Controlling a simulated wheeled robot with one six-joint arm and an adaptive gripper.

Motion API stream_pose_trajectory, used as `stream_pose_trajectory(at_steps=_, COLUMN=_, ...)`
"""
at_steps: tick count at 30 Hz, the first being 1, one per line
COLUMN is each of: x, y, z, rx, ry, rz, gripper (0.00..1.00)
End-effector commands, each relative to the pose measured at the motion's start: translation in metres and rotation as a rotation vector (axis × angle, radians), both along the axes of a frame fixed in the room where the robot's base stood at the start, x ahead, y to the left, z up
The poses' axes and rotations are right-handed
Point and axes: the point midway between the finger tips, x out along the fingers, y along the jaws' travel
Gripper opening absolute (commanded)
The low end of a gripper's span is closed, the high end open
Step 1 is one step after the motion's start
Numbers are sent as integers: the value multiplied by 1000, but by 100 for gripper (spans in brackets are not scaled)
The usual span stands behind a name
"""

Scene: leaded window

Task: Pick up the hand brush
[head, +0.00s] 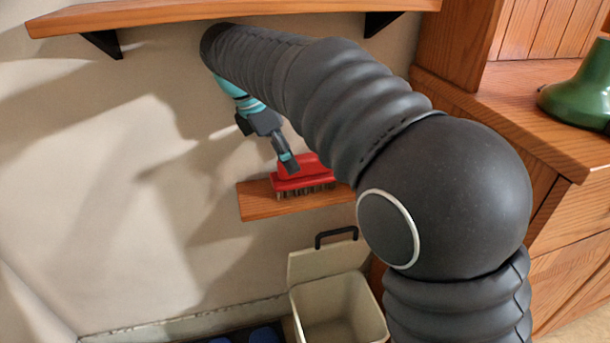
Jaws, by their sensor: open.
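The hand brush (292,185) has a red body and dark bristles. It rests bristles down on a small wooden shelf (256,203) on the wall. My gripper (289,162) is above the brush, pointing down at its red upper part, with its fingertips close to it. The jaws are open; whether they touch or straddle the red part cannot be made out. My dark arm crosses in front and hides the right end of the small shelf.
A longer wooden shelf (180,14) on black brackets runs above my arm. A beige bin (338,310) with its lid raised stands below the small shelf. A wooden cabinet (500,95) with a green object (582,92) is on the right. The wall at left is bare.

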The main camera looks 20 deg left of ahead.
Motion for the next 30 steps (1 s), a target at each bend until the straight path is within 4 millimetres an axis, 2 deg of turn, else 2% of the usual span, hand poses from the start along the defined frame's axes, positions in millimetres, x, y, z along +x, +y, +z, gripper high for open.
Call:
stream_pose_trajectory(at_steps=4, x=11, y=-18, z=0, rx=2, ry=-1, rz=-1, gripper=73)
stream_pose_trajectory(at_steps=11, x=16, y=-27, z=-2, rx=0, ry=0, rz=2, gripper=73)
stream_pose_trajectory(at_steps=22, x=25, y=-40, z=-42, rx=1, ry=0, rz=2, gripper=73)
stream_pose_trajectory(at_steps=30, x=26, y=-42, z=-46, rx=1, ry=0, rz=3, gripper=73)
